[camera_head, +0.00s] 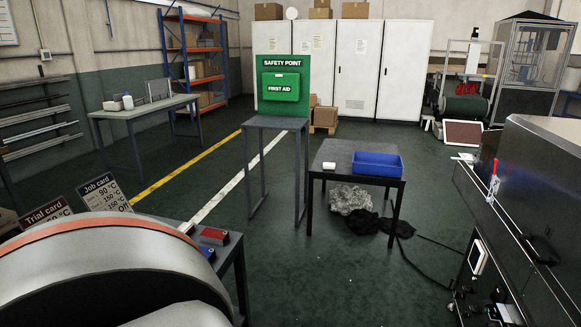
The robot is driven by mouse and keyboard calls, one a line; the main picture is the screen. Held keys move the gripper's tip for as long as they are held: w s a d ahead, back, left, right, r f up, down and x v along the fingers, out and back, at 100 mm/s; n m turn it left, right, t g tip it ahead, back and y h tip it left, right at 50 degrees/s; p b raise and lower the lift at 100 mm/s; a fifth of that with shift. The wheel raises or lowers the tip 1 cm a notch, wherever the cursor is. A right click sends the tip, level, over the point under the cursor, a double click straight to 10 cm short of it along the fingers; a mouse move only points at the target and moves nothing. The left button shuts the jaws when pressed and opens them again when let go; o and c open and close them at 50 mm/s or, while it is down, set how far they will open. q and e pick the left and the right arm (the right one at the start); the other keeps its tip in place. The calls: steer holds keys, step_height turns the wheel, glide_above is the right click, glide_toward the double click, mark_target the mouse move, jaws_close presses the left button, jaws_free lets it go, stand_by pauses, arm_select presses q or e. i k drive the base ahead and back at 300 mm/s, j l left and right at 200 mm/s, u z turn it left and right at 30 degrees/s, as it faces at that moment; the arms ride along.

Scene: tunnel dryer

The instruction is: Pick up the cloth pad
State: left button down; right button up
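No cloth pad can be made out for certain. A small white object (329,165) lies on the dark grey table (341,153) in the middle, left of a blue tray (376,168); it is too small to tell whether it is cloth. A crumpled grey heap (349,199) and a dark heap (364,222) lie on the floor under that table. Neither my left nor my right gripper is in view.
A long metal machine (530,195) stands at right. A green first-aid stand (281,85) is left of the table. Green floor (330,280) is open in front.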

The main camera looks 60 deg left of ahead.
mark_target(326, 165)
steer(key=u, duration=1.5)
steer(key=i+z, duration=0.25)
steer(key=i, duration=1.4)
steer(key=i+l+u, duration=0.1)
steer(key=i, duration=1.35)
steer(key=i+u, duration=0.3)
steer(key=i+l+u, duration=0.25)
steer(key=i, duration=0.2)
steer(key=i+l+u, duration=0.4)
steer(key=i, duration=0.3)
steer(key=i+l+u, duration=0.15)
steer(key=i, duration=0.3)
